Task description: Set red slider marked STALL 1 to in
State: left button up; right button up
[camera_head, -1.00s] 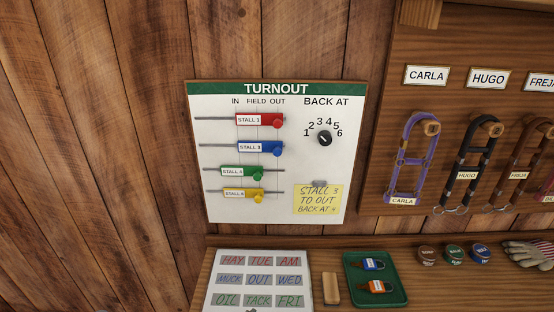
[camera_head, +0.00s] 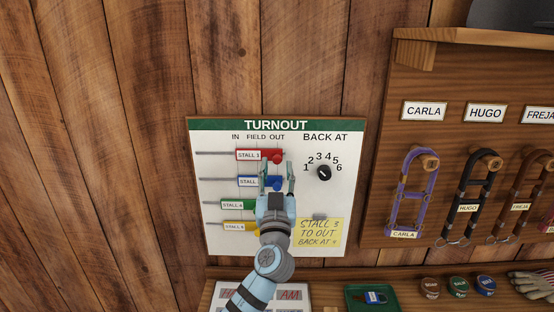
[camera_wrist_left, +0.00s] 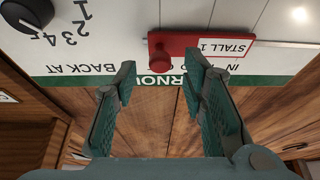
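The red slider marked STALL 1 (camera_head: 255,155) sits on the top rail of the white TURNOUT board (camera_head: 220,240), under FIELD and OUT, with its round knob (camera_head: 277,157) at its right end. My left gripper (camera_head: 276,172) is in front of the board, just below the red slider, over the blue slider (camera_head: 248,182). Its fingers are open and apart. In the left wrist view the picture is upside down; the red slider (camera_wrist_left: 195,45) and its knob lie just beyond the open fingertips (camera_wrist_left: 158,75), with nothing between them. My right gripper does not show.
The green slider (camera_head: 232,205) and yellow slider (camera_head: 232,227) are lower, partly behind my arm. A black dial (camera_head: 324,172) and a yellow note (camera_head: 320,232) are on the board's right. A shelf with a green tray (camera_head: 355,298) runs below. Halters hang at right.

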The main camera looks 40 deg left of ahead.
pick_arm(q)
jog(key=shift+x, duration=0.85)
jog(key=shift+r, duration=0.1)
grip_shut()
